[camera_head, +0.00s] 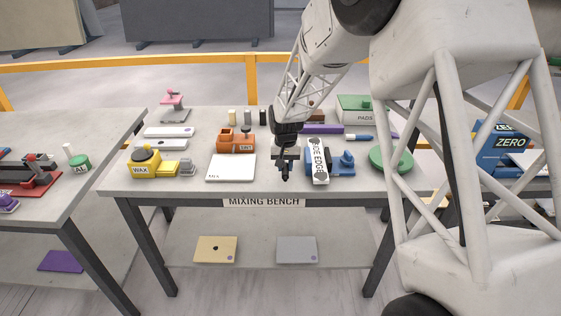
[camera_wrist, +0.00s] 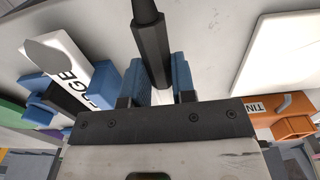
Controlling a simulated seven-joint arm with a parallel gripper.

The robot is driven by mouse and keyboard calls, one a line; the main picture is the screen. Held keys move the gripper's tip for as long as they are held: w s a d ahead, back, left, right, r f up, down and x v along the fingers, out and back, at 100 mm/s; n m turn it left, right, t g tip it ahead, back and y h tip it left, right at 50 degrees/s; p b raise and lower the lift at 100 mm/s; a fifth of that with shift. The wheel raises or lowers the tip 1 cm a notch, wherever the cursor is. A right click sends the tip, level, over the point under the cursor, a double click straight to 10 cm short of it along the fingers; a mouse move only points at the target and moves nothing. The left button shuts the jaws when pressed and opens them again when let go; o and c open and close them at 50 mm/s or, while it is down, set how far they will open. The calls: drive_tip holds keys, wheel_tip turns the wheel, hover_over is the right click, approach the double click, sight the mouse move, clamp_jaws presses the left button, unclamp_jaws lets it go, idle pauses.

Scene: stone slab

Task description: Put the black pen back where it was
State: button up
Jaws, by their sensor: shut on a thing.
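My gripper (camera_head: 285,160) is over the front middle of the mixing bench (camera_head: 205,193), pointing down. In the wrist view my gripper (camera_wrist: 160,82) has its blue-padded fingers shut on the black pen (camera_wrist: 150,48), a dark faceted shaft with a narrower end pointing away from the palm. In the head view the pen (camera_head: 285,175) is a small dark upright shape below the fingers. Whether its lower end touches the bench top is hard to tell.
A white MIX board (camera_head: 231,169) lies left of my gripper, with an orange TINT holder (camera_head: 235,142) behind it. A white-and-black EDGE block (camera_head: 319,160) and a blue device (camera_head: 344,161) stand close on the right. A yellow WAX pot (camera_head: 145,168) is farther left.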

drive_tip(key=shift+w+a+f, duration=0.1)
drive_tip(key=shift+w+a, duration=0.1)
drive_tip(key=shift+w, duration=0.7)
drive_tip(key=shift+w+a+f, duration=0.1)
drive_tip(key=shift+w+a, duration=0.1)
drive_tip(key=shift+w, duration=0.75)
drive_tip(key=shift+w+a+f, duration=0.1)
drive_tip(key=shift+w+a, duration=0.1)
drive_tip(key=shift+w, duration=0.7)
drive_tip(key=shift+w+a, duration=0.2)
drive_tip(key=shift+w, duration=0.6)
drive_tip(key=shift+f, duration=1.6)
drive_tip(key=shift+f, duration=0.1)
drive_tip(key=o, duration=0.8)
drive_tip(key=shift+f, duration=0.15)
drive_tip(key=shift+w+r, duration=0.15)
drive_tip(key=shift+r, duration=1.85)
drive_tip(key=shift+w+r, duration=0.15)
drive_tip(key=shift+r, duration=1.8)
